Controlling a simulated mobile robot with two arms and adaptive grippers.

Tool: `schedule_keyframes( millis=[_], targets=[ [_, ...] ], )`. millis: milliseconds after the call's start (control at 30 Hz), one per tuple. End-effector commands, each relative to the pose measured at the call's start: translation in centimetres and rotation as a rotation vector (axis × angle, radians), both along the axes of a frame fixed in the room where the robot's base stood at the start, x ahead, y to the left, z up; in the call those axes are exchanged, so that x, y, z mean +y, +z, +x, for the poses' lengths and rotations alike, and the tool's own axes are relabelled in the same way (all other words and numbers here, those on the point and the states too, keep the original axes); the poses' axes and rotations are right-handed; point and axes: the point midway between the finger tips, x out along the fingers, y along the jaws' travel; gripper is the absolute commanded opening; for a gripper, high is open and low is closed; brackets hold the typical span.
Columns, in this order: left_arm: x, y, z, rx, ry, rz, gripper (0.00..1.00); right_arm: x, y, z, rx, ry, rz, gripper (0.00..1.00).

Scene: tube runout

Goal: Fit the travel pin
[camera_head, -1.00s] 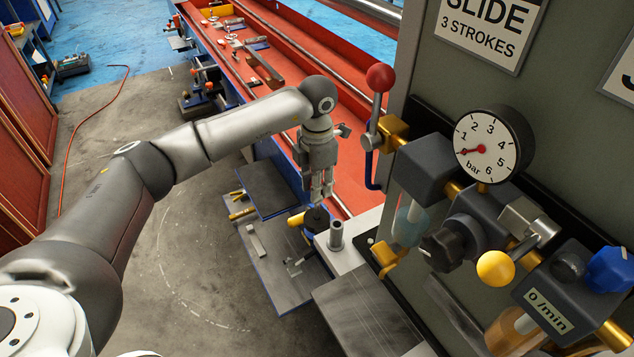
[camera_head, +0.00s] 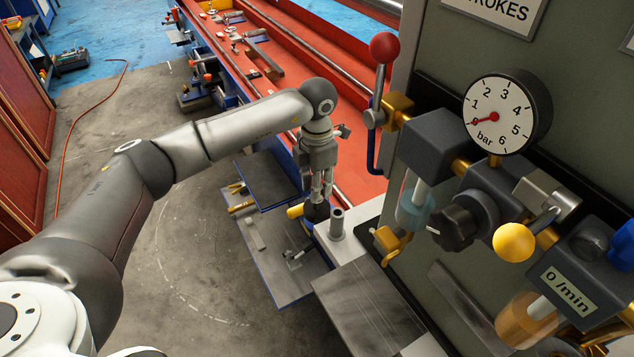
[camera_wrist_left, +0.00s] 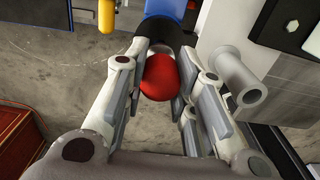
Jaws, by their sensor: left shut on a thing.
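My left gripper (camera_head: 318,195) points down at the front end of the red bench. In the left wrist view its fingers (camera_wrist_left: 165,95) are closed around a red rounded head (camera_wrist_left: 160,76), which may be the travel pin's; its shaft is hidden. A black round part (camera_head: 317,212) lies just below the fingertips, with a yellow piece (camera_head: 295,211) at its side. I cannot tell whether the held piece touches the black part. A steel upright sleeve (camera_head: 337,223) stands close to the right and shows in the left wrist view too (camera_wrist_left: 237,78). My right gripper is not in view.
A panel at right carries a gauge (camera_head: 500,115), a yellow ball handle (camera_head: 513,243) and a dark knob (camera_head: 465,225). A red-ball lever (camera_head: 383,48) stands right of my arm. Tool trays (camera_head: 280,255) lie below; an orange hose (camera_head: 85,130) crosses the floor.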

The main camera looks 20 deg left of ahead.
Motion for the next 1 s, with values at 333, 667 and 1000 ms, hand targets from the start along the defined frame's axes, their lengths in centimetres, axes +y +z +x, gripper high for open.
schedule_keyframes(
  millis=[333,667,1000],
  targets=[
    [0.0,-1.6,0.0,0.0,0.0,0.0,0.0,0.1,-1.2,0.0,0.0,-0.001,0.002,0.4],
    [0.0,-2.9,0.0,0.0,0.0,0.0,0.0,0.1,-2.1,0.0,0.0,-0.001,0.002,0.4],
    [0.0,-3.0,0.0,0.0,0.0,0.0,0.5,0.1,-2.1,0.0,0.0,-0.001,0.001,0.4]
  ],
)
